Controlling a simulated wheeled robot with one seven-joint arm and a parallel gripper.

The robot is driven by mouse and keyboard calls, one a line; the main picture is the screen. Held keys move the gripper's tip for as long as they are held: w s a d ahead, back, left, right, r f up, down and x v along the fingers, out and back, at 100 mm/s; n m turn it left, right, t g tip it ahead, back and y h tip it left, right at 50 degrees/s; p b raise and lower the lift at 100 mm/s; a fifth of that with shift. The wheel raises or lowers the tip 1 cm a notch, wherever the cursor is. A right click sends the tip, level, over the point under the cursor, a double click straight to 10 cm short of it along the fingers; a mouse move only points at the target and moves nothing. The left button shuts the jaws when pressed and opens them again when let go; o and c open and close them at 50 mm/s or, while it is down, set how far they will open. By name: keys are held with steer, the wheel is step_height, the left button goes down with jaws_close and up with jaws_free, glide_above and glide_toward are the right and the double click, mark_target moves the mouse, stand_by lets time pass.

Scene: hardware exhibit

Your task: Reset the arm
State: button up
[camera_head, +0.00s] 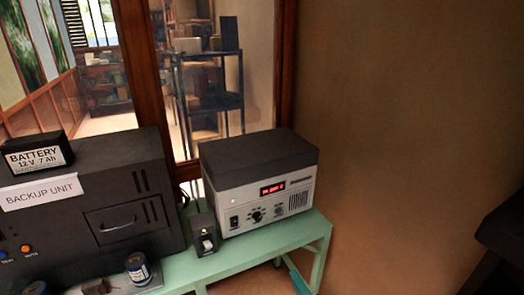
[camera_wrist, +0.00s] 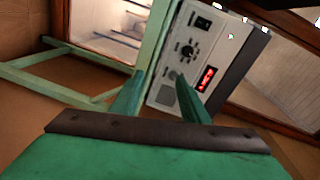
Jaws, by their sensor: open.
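My gripper (camera_wrist: 160,88) shows in the wrist view as two green fingers standing apart, with nothing between them. Beyond the fingers is the front of a grey and black instrument box (camera_wrist: 185,65) with a red lit display, a knob and a switch. It appears tilted in that view. The fingers overlap the lower part of the box in the picture; I see no clear contact. In the head view the same box (camera_head: 262,178) stands upright on the green table (camera_head: 262,258).
A black backup unit (camera_head: 120,190) with a battery (camera_head: 38,155) on top stands on the left. A small switch box (camera_head: 204,236) and a cylindrical can (camera_head: 138,269) are on the table. Behind is a glass window; bare wall lies to the right.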

steer(key=s+a+f+n+g+h, duration=0.15)
steer(key=s+f, duration=0.25)
steer(key=s, duration=0.4)
steer(key=s+a+f+h, duration=0.3)
steer(key=s+f, duration=0.1)
steer(key=s, duration=0.4)
steer(key=s+a+f+n+g+h, duration=0.1)
steer(key=s+a+f+h, duration=0.1)
steer(key=s+f, duration=0.45)
steer(key=s+a+r+n+t, duration=0.1)
steer(key=s+r+n, duration=0.3)
steer(key=s+r, duration=0.5)
steer(key=s+a+r+n+t, duration=0.1)
steer(key=s+a+r+n, duration=0.3)
steer(key=s+r, duration=0.5)
steer(key=s+n, duration=0.1)
steer(key=s, duration=0.2)
steer(key=shift+s+a+r, duration=0.15)
steer(key=shift+a+r, duration=0.05)
steer(key=shift+r, duration=0.2)
